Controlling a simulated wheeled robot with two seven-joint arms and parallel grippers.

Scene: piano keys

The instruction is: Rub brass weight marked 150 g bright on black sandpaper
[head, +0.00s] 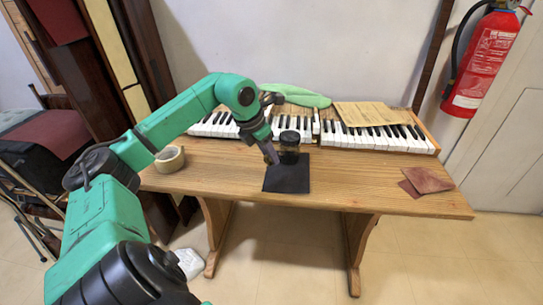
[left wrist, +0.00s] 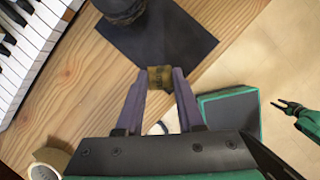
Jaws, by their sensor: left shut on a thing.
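A dark-lidded jar (head: 290,138) stands at the sandpaper's back edge. Piano keys (head: 375,138) line the table's back. A tape roll (head: 170,159) lies left and reddish-brown sheets (head: 427,180) lie right.

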